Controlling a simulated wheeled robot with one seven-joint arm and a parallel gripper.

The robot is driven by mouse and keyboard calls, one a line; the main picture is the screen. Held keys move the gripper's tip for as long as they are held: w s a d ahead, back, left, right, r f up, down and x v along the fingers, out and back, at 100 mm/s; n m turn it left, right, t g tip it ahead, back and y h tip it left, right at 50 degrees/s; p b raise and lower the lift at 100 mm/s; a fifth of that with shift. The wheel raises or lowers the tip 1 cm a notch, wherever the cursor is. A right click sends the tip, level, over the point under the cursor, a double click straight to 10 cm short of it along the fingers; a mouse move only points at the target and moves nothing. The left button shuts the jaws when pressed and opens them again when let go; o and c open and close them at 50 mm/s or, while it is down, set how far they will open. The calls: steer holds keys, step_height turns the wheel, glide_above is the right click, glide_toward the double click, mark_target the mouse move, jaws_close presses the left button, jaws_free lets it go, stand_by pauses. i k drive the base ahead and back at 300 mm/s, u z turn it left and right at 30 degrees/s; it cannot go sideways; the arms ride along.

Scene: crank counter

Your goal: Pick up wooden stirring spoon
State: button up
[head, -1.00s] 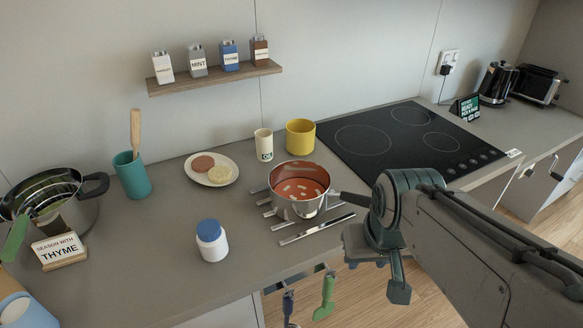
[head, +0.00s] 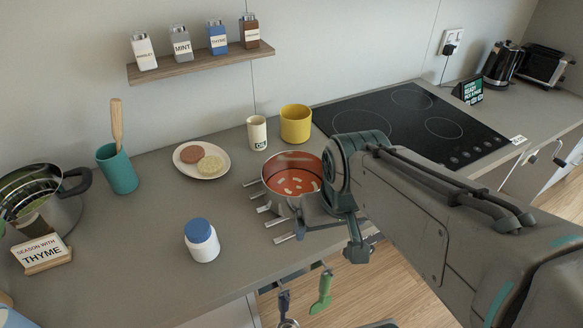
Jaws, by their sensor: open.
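The wooden stirring spoon (head: 117,125) stands in a teal cup (head: 118,169) at the left of the counter. Its light wooden handle sticks up above the rim, leaning slightly left, and its lower end is hidden inside the cup. My gripper (head: 338,240) is open and points downward at the front edge of the counter, beside the saucepan. It is well to the right of the spoon and apart from it. My arm covers the saucepan's handle.
A saucepan of red soup (head: 292,182) stands on a metal trivet. A blue-lidded white jar (head: 202,241), a plate (head: 188,168), a large pot (head: 60,205) and a THYME sign (head: 42,254) surround the cup. A spice shelf (head: 200,68) hangs above.

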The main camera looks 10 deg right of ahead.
mark_target(115, 103)
steer(key=k, duration=0.5)
steer(key=u, duration=1.15)
steer(key=i, duration=0.65)
steer(key=z, duration=0.65)
